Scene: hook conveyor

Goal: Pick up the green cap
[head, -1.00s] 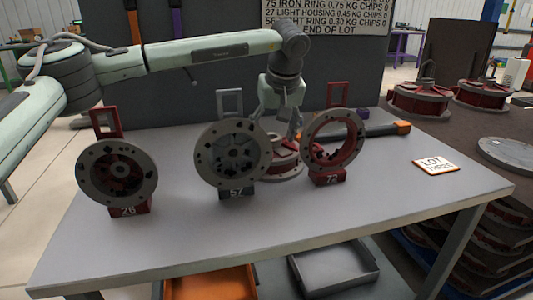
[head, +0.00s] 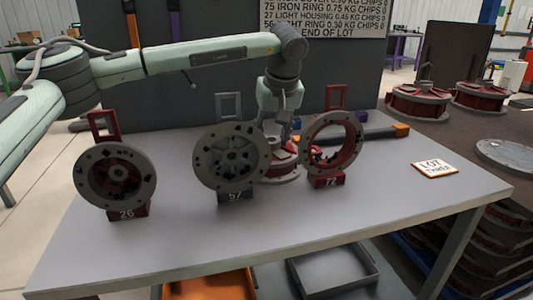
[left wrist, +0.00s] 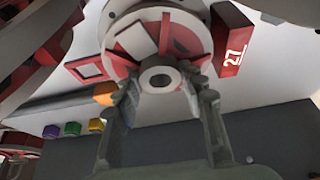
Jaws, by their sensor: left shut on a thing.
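A small green cap (left wrist: 72,129) shows in the left wrist view, in a row between a purple cap (left wrist: 51,131) and a yellow cap (left wrist: 97,125). I cannot make out the green cap in the head view. My left gripper (left wrist: 163,92) is shut on the grey hub of a red and grey housing (left wrist: 158,78), apart from the caps. In the head view my left gripper (head: 279,125) points down at this housing (head: 280,168), which is partly hidden behind the middle stand. My right gripper is not in view.
A dark bar with an orange end (head: 401,129) lies behind. The table's front (head: 300,230) is clear. A LOT sign (head: 434,168) lies at the right.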

